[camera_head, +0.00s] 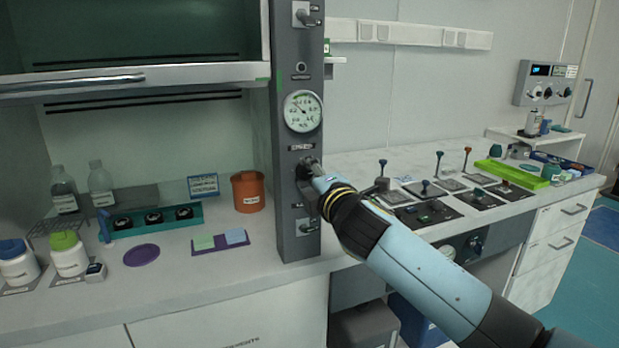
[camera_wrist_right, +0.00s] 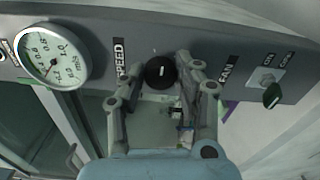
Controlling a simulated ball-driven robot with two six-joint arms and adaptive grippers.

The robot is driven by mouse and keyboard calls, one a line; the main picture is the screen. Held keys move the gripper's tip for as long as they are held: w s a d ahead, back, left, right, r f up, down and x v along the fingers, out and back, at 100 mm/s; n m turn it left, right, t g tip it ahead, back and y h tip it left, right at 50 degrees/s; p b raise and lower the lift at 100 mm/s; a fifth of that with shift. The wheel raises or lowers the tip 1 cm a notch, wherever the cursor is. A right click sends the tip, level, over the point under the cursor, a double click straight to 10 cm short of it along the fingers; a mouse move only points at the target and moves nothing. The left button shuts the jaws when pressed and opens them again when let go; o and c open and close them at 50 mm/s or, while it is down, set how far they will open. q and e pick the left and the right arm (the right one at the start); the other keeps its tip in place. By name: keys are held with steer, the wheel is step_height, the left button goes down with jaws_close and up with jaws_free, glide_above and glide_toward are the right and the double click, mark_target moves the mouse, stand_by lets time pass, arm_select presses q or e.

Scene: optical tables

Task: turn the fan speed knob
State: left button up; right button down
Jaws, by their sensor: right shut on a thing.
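The fan speed knob (camera_wrist_right: 160,72) is round and black with a short white mark. It sits on the grey panel between the labels SPEED and FAN in the right wrist view. My right gripper (camera_wrist_right: 161,68) is shut on it, with one finger on each side. In the head view my right gripper (camera_head: 309,172) reaches the grey post (camera_head: 290,225) below the round gauge, and it and my wrist hide most of the knob. My left gripper is in neither view.
The gauge (camera_head: 302,111) is above the knob; a toggle switch (camera_wrist_right: 268,83) marked ON is beside the FAN label. An orange beaker (camera_head: 247,191) and a purple tray (camera_head: 220,242) stand left of the post. A bench with several instruments is on the right.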

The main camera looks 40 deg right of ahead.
stand_by(0.4)
steer(key=c, duration=0.9)
jaws_free()
steer(key=shift+c, duration=0.2)
steer(key=v, duration=1.2)
steer(key=shift+f, duration=0.1)
